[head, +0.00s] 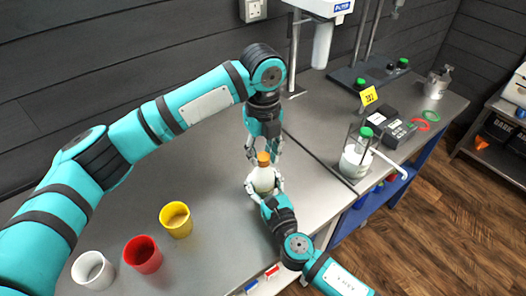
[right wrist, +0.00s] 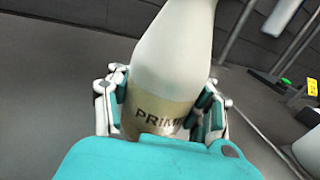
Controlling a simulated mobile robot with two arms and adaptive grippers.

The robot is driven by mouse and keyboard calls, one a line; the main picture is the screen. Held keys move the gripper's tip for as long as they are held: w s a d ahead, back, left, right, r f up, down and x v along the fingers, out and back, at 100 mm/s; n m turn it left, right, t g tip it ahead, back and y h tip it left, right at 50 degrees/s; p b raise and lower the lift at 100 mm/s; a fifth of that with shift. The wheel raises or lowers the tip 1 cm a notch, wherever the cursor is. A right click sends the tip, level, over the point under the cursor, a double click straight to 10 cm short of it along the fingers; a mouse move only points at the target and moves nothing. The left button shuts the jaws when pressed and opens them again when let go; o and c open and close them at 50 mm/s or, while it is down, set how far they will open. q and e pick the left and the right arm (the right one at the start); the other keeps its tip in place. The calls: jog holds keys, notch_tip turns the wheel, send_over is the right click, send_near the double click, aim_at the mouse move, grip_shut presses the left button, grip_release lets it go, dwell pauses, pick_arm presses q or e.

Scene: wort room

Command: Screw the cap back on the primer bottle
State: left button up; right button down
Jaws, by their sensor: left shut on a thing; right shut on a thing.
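The primer bottle (head: 263,180) is cream-white and stands upright near the front of the steel bench. Its gold label reading "PRIM…" shows in the right wrist view (right wrist: 160,117). My right gripper (head: 266,196) is shut around the bottle's lower body, with fingers on both sides. The orange-brown cap (head: 263,158) is at the top of the bottle's neck. My left gripper (head: 264,153) points down from above and is shut on the cap. I cannot tell how far the cap is threaded. The bottle top is outside the right wrist view.
Yellow (head: 175,220), red (head: 143,255) and white (head: 93,271) cups stand at the bench's left front. A green-capped bottle (head: 355,160) in a wire holder stands to the right.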

pick_arm(q)
jog(key=m, duration=0.7)
jog(key=shift+w+m, duration=0.1)
jog(key=shift+m, duration=0.2)
jog(key=m, duration=0.4)
jog(key=shift+m, duration=0.4)
jog(key=o, duration=0.8)
jog(key=shift+c, duration=0.2)
notch_tip(320, 180, up, 12)
pick_arm(e)
jog(key=shift+c, duration=2.2)
grip_release()
